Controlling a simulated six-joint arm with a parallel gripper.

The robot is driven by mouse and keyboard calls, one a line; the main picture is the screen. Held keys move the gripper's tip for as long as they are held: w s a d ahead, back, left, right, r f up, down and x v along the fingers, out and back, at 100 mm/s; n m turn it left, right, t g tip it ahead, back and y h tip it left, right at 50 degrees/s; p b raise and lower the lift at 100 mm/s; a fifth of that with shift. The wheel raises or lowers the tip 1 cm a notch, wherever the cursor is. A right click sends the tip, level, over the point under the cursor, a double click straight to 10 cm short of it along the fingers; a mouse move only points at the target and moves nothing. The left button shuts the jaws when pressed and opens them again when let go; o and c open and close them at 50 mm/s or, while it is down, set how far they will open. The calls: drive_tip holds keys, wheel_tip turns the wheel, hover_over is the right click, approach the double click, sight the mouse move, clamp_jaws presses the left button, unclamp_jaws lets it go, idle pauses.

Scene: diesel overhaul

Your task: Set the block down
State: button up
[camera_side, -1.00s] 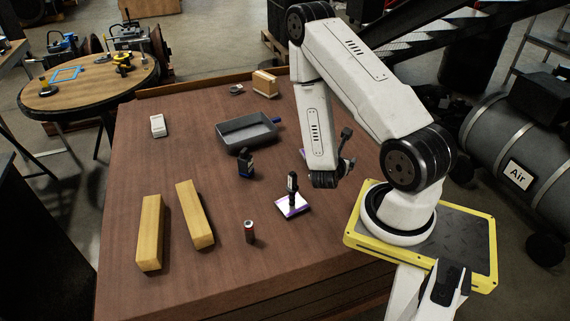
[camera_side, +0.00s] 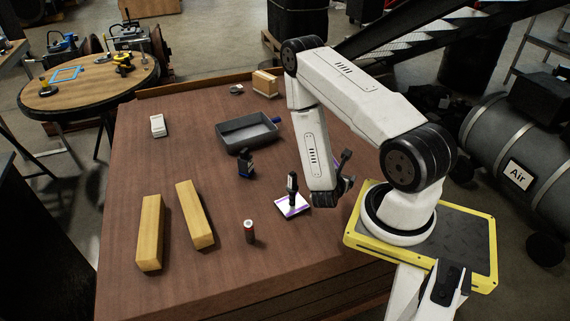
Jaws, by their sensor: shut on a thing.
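My gripper (camera_side: 344,186) is low over the right part of the table, beside my wrist. My wrist and forearm hide most of it, and its fingertips cannot be made out. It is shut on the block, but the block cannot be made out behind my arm. Two long yellow wooden bars, one on the far left (camera_side: 150,232) and one beside it (camera_side: 195,215), lie apart on the table's left front. A white square with purple edges (camera_side: 292,207) lies just left of my wrist, with a dark upright object (camera_side: 292,187) on it.
A grey tray (camera_side: 248,136) stands at the table's middle back. A dark bottle-like object (camera_side: 246,165) and a small cylinder (camera_side: 249,231) stand in front of it.

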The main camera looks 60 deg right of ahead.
drive_tip(key=shift+f, duration=0.15)
hover_over(337, 202)
drive_tip(key=shift+a+f, duration=0.1)
drive_tip(key=shift+f, duration=2)
drive_tip(key=shift+f, duration=1.75)
drive_tip(key=shift+f, duration=0.1)
drive_tip(key=o, duration=1)
drive_tip(key=shift+v, duration=6.05)
